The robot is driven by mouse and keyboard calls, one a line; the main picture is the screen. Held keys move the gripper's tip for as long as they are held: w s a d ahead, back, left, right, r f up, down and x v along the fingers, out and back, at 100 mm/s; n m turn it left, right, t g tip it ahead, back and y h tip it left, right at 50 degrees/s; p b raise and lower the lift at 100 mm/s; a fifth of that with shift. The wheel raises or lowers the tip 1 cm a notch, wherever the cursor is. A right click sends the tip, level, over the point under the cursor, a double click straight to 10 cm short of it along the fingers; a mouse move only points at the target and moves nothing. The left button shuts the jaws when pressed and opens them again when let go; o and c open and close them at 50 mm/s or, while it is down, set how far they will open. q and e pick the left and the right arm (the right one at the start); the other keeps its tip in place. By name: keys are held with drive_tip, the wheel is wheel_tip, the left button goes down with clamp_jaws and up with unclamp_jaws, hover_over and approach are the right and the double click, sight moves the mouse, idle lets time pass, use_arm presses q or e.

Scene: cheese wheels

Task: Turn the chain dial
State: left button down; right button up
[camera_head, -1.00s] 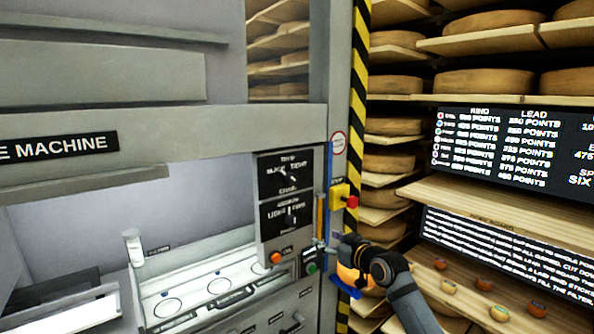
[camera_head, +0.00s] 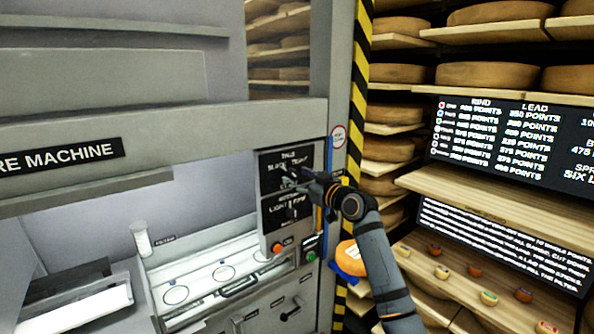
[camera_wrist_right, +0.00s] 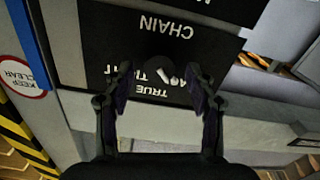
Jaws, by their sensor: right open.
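The chain dial (camera_head: 270,160) is the upper black plate on the machine's control panel, with TRUE, SLACK, TIGHT and CHAIN lettering. In the right wrist view the plate appears upside down, and the dial's dark knob with a pale pointer (camera_wrist_right: 165,76) lies between my fingers. My right gripper (camera_head: 294,184) is at this plate in the head view, partly covering the knob and lettering. In the wrist view my right gripper (camera_wrist_right: 160,82) is open, one finger on each side of the knob. I cannot tell whether the fingers touch it. My left gripper is not in view.
A second dial (camera_head: 290,211) sits just below, with an orange button (camera_head: 277,247) and a green button (camera_head: 311,256) under it. A striped post (camera_head: 359,90) stands right of the panel. Shelves with cheese wheels (camera_head: 485,75) fill the right side.

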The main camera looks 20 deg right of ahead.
drive_tip(key=shift+w+a, duration=0.15)
drive_tip(key=shift+w, duration=0.35)
drive_tip(key=c, duration=1.1)
drive_tip(key=shift+c, duration=0.2)
drive_tip(key=shift+m, duration=0.3)
drive_tip(key=m, duration=0.3)
drive_tip(key=shift+p, duration=0.35)
drive_tip(key=shift+m+p, duration=0.65)
drive_tip(key=shift+m, duration=1.85)
drive_tip(key=shift+f, duration=0.1)
